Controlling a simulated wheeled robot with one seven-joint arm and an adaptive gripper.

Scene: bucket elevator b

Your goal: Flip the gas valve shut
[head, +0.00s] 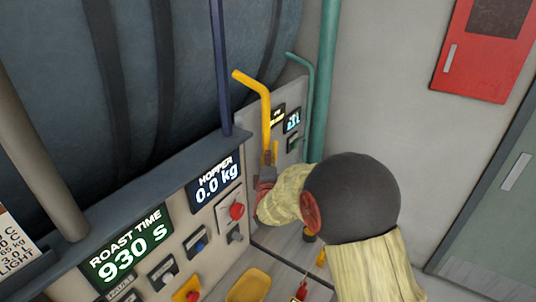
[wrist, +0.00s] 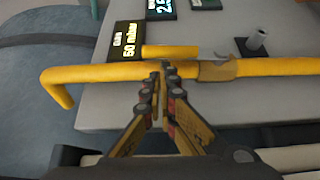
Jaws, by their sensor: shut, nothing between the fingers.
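A yellow gas pipe (head: 265,112) with a bent top runs down the grey panel in the head view. It crosses the wrist view sideways (wrist: 105,74). The valve's short yellow lever (wrist: 172,51) lies alongside the pipe, parallel to it and slightly apart. The lever also shows beside the pipe in the head view (head: 276,150). A brownish valve body or fitting (wrist: 217,70) sits on the pipe. My gripper (wrist: 164,68) is shut and empty, its tips over the pipe and close to the lever's near side. I cannot tell whether they touch. In the head view my arm hides the lower pipe.
A gas display (wrist: 127,40) reading 50 mbar sits beside the lever. A grey stub (wrist: 257,39) stands on the panel. A teal pipe (head: 325,85) rises at the right of the panel, and a dark blue post (head: 222,70) at its left. A red button (head: 237,211) is nearby.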

